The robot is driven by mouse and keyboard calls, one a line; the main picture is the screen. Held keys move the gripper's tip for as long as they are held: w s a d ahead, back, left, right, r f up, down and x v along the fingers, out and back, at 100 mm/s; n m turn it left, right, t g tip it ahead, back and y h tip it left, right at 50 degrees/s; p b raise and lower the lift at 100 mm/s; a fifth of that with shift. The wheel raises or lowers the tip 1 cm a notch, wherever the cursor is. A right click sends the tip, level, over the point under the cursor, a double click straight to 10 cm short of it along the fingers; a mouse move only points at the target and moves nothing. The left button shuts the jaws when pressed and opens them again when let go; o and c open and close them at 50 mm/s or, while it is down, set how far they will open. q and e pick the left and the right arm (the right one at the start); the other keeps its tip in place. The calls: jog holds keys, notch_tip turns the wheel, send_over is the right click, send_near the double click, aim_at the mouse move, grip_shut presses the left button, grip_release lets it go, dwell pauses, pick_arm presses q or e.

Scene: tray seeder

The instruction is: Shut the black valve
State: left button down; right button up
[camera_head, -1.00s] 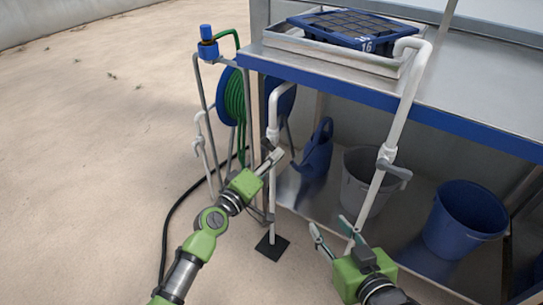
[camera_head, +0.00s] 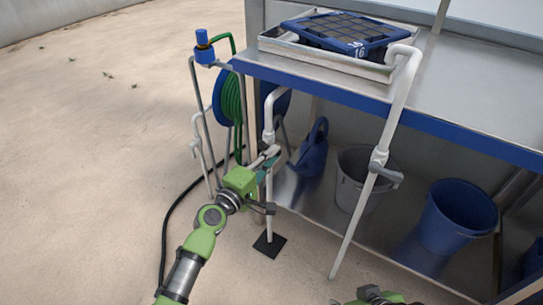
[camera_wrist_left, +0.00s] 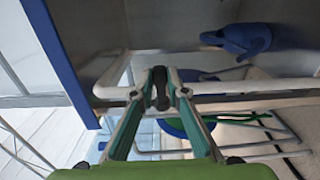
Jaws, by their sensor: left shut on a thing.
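The black valve (camera_wrist_left: 161,88) sits on a thin white standpipe (camera_head: 269,115) in front of the bench. In the left wrist view its dark handle lies between my fingertips, across the line of the pipe. My left gripper (camera_head: 270,157) is shut on this handle, and its two teal fingers converge on it in the left wrist view (camera_wrist_left: 160,92). In the head view the fingers mostly hide the valve. Only a small part of my right gripper (camera_head: 376,297) shows at the bottom edge; its fingers cannot be made out.
A second white pipe (camera_head: 397,98) with a grey-handled valve (camera_head: 385,172) stands to the right. A blue watering can (camera_head: 312,155), grey bucket (camera_head: 355,185) and blue bucket (camera_head: 457,215) are under the bench (camera_head: 470,100). A hose reel (camera_head: 219,98) stands behind the left gripper.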

pick_arm(q)
jog(key=c, duration=2)
grip_release()
jog(key=shift+a, duration=0.1)
jog(key=v, duration=1.2)
